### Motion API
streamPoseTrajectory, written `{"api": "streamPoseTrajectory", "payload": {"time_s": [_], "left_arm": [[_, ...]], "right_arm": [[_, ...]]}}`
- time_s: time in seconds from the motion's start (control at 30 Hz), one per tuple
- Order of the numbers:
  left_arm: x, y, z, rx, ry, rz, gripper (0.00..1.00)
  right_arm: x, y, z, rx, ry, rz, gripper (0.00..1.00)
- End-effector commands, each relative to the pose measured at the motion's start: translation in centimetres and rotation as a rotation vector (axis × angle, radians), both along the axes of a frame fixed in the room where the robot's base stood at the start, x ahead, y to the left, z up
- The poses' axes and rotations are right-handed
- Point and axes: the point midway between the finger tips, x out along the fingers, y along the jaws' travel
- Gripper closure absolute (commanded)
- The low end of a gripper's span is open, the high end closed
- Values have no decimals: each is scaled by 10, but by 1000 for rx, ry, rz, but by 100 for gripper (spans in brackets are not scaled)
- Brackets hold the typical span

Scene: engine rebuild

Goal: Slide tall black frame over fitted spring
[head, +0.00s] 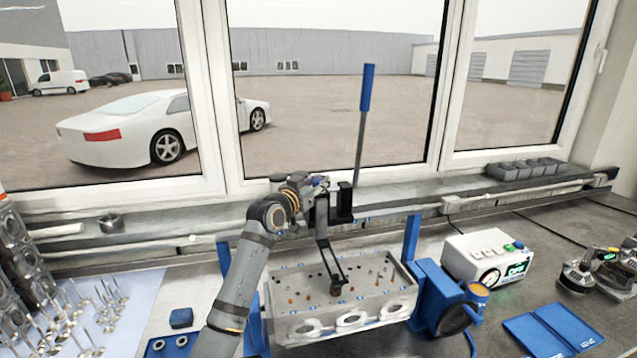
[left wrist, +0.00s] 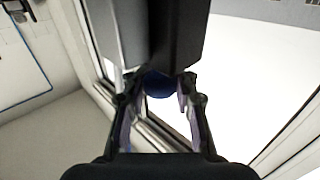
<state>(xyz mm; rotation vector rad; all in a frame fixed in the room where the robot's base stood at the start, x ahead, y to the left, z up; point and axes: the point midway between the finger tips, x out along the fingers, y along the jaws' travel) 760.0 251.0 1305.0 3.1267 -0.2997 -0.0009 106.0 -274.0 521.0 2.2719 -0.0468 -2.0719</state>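The tall black frame (head: 325,245) stands upright over the cylinder head (head: 290,325), its narrow lower end at a small dark piece near the middle of the deck. A long lever with a blue grip (head: 367,88) rises from its black upper block (head: 343,203). My left gripper (head: 319,183) is at the frame's top; in the left wrist view its fingers (left wrist: 158,105) close around a round blue part (left wrist: 158,84) under a dark block (left wrist: 155,35). I cannot make out the fitted spring; the frame's foot covers that spot. My right gripper is not seen.
Blue stand posts (head: 411,238) rise on both sides of the head. A white control box (head: 487,258) stands at right, with an open blue case (head: 553,332) in front. The window ledge runs close behind.

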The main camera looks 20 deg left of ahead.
Motion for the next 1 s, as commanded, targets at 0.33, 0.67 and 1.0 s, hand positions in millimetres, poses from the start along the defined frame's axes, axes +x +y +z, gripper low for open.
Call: {"api": "streamPoseTrajectory", "payload": {"time_s": [0.33, 0.67, 1.0], "left_arm": [[0, 0, -4, 1, 8, -1, 48], [-23, 5, -3, 7, 5, 0, 48], [-101, 19, -4, 11, 9, 0, 48]], "right_arm": [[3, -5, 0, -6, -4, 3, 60], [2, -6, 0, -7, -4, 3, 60], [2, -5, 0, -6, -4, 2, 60]]}}
